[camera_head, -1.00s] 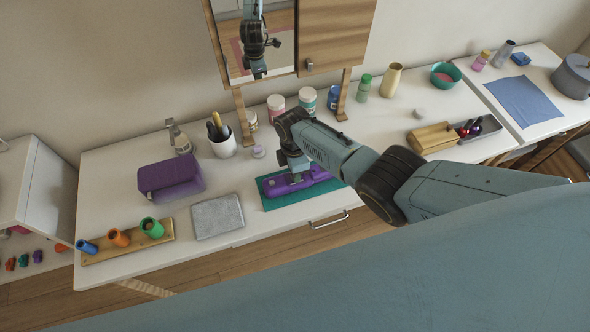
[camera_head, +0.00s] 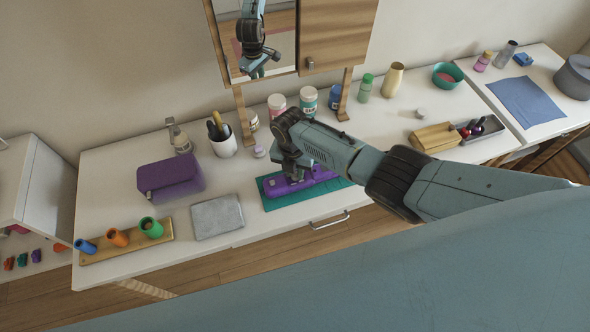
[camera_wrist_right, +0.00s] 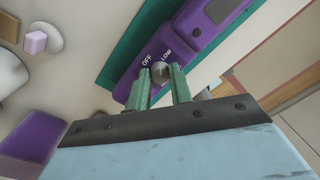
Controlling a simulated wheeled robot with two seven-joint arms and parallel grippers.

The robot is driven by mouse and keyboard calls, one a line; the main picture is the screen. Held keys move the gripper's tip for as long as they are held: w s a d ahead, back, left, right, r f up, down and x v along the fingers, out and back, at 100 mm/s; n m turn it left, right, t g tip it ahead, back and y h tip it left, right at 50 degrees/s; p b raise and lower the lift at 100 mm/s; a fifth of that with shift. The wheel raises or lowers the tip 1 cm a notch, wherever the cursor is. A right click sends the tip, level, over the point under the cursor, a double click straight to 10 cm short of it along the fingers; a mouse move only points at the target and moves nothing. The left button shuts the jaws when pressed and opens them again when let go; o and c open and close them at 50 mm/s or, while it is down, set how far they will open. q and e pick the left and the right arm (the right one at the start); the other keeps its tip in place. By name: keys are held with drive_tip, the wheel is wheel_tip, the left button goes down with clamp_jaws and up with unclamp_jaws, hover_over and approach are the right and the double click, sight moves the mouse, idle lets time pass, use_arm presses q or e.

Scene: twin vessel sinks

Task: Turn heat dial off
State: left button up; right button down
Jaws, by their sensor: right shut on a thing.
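A purple appliance (camera_head: 318,175) lies on a teal mat (camera_head: 335,186) on the white counter. In the right wrist view its purple body (camera_wrist_right: 200,35) carries a small silver heat dial (camera_wrist_right: 161,71) with the words OFF and LOW printed beside it. My right gripper (camera_wrist_right: 162,72) is shut on the dial, with its green fingers on either side of it. I cannot tell which mark the dial points at. In the head view my right gripper (camera_head: 292,177) is over the left end of the appliance and hides the dial. My left gripper is not in view.
A grey tile (camera_head: 217,216), a purple box (camera_head: 170,178) and a rack (camera_head: 130,242) with coloured cups stand to the left. A wall mirror hangs above.

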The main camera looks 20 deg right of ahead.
drive_tip(key=n, duration=0.4)
drive_tip(key=shift+f+n+b, duration=0.1)
drive_tip(key=shift+n+b, duration=0.25)
drive_tip(key=shift+n, duration=0.05)
drive_tip(key=n+b, duration=0.1)
drive_tip(key=n, duration=0.3)
drive_tip(key=shift+s+n+t, duration=0.1)
drive_tip(key=shift+n+t, duration=0.2)
drive_tip(key=c, duration=1.2)
unclamp_jaws()
drive_tip(key=shift+c, duration=0.2)
wheel_tip(320, 180, up, 14)
drive_tip(key=p, duration=0.1)
drive_tip(key=shift+a+f, duration=0.25)
drive_tip(key=shift+a, duration=0.15)
